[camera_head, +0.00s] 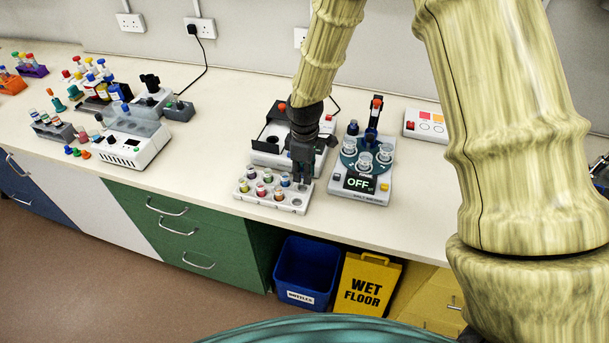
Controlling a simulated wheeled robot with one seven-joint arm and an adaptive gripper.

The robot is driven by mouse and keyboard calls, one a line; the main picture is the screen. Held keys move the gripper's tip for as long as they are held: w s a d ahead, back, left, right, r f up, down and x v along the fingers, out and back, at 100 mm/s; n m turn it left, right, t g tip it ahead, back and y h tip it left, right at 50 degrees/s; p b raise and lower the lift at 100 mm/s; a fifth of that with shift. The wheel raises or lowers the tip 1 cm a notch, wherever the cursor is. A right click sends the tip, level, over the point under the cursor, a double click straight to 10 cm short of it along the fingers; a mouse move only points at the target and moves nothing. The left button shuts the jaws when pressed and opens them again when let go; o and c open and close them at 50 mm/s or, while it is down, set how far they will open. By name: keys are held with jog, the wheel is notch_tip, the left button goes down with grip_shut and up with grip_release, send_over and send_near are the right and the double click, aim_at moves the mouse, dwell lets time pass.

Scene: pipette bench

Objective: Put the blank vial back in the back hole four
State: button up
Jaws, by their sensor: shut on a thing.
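The white vial rack (271,203) stands near the bench's front edge, with several capped vials in two rows. My gripper (302,181) points straight down over the right end of the rack's back row, at the fourth back hole. Its dark fingers are shut on the blank vial, which they almost wholly hide. I cannot tell how far the vial is inside the hole. The front hole at the right end of the rack looks empty.
A device with an OFF display (359,183) and a round vial carousel (367,160) stands close to the right. A white-and-black device (269,139) stands just behind the rack. The bench (205,161) left of the rack is clear.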

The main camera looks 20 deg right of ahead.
jog(key=shift+f+p, duration=0.55)
jog(key=shift+f, duration=0.8)
jog(key=o, duration=0.9)
notch_tip(320, 180, up, 12)
jog(key=b, duration=0.4)
jog(key=shift+b, duration=0.35)
jog(key=shift+d, duration=0.1)
